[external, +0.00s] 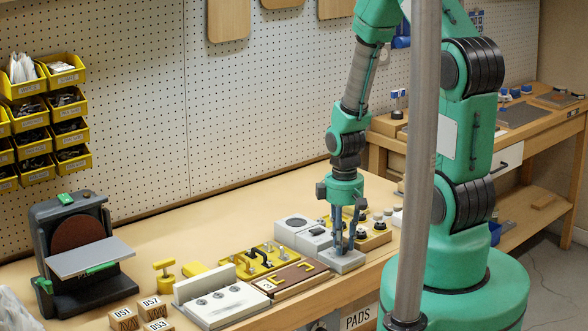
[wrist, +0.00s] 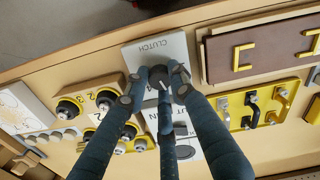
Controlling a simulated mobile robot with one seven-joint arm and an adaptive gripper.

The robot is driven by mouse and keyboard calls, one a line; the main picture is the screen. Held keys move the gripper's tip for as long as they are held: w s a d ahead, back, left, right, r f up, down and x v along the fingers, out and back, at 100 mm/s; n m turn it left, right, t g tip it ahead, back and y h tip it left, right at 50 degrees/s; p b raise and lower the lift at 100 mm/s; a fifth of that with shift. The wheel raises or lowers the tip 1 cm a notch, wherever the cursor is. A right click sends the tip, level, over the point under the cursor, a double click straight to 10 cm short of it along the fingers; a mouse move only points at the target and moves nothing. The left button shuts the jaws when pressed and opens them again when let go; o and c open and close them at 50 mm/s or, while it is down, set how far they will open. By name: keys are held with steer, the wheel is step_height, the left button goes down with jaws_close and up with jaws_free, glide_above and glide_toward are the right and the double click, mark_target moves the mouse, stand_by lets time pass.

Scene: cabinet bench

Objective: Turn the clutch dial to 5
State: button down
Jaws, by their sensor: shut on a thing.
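The clutch panel (wrist: 150,50) is a light grey plate with the word CLUTCH on it. It lies on the bench and shows below my gripper in the external view (external: 347,264). The clutch dial (wrist: 158,74) is a dark round knob with a white pointer mark. My gripper (wrist: 156,88) has three dark blue fingers, and its tips are shut around the dial. In the external view my gripper (external: 347,243) points straight down over the panel. The fingers hide most of the dial's scale, so I cannot tell which number the mark points at.
A brown board with yellow handles (wrist: 270,45) and a yellow panel of handles (wrist: 255,105) lie beside the clutch panel. A wooden block with dark knobs (wrist: 85,100) stands on its other side. A sander (external: 80,250) stands at the bench's left. Bare bench lies behind the panels.

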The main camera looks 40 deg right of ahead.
steer(key=m+p, duration=0.1)
steer(key=m, duration=0.4)
steer(key=shift+m, duration=0.3)
steer(key=m+p, duration=0.1)
steer(key=m, duration=0.4)
steer(key=shift+p, duration=0.35)
steer(key=m+p, duration=0.1)
steer(key=m, duration=0.5)
steer(key=shift+m+p, duration=0.3)
steer(key=shift+m, duration=1.9)
steer(key=c, duration=1.5)
jaws_free()
steer(key=shift+o, duration=0.2)
